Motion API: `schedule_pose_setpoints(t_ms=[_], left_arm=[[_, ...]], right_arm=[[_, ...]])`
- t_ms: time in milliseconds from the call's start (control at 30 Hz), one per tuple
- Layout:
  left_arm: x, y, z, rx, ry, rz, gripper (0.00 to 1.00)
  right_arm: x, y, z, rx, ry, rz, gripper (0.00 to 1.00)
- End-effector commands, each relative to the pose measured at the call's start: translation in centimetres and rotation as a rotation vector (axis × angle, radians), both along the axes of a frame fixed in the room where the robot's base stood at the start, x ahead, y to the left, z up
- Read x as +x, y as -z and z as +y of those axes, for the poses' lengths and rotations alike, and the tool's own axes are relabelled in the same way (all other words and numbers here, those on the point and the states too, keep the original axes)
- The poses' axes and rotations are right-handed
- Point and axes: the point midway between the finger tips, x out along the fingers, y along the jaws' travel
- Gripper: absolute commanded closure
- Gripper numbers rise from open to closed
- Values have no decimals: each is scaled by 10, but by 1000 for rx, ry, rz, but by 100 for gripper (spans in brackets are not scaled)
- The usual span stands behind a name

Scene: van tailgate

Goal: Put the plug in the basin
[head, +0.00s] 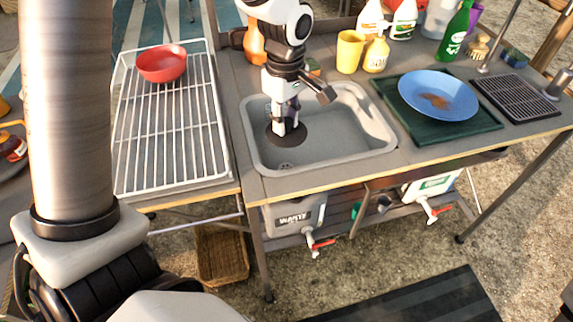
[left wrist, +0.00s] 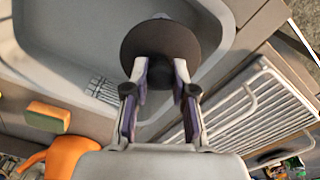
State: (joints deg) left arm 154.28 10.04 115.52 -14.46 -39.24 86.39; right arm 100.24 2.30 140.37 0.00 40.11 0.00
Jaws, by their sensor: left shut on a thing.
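The plug (head: 287,134) is a dark round disc in the head view, at the left part of the grey basin (head: 353,140). My left gripper (head: 287,122) points down over the basin, shut on the plug. In the left wrist view the plug (left wrist: 160,52) shows between and beyond the fingertips of the left gripper (left wrist: 160,85), over the basin (left wrist: 60,40). Whether the disc touches the basin floor, I cannot tell. A drain (head: 285,165) shows near the basin's front left. My right gripper is not in view.
A wire rack (head: 170,130) with a red bowl (head: 161,63) stands left of the basin. A blue plate (head: 438,95) on a green mat (head: 440,130) lies to the right. A yellow cup (head: 350,51) and several bottles stand behind. A sponge (left wrist: 47,117) sits beside the basin.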

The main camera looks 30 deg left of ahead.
Motion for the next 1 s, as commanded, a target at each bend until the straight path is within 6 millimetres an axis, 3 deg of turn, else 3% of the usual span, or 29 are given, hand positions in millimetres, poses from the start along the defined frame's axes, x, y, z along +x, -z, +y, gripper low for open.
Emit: schedule_pose_setpoints(t_ms=[33,67,633,1000], left_arm=[[0,19,0,0,0,0,100],[0,23,0,0,0,-1,100],[-1,118,0,0,0,3,100],[-1,125,0,-1,1,0,100]], right_arm=[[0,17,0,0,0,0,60],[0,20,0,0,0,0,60],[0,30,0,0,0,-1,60],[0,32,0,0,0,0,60]])
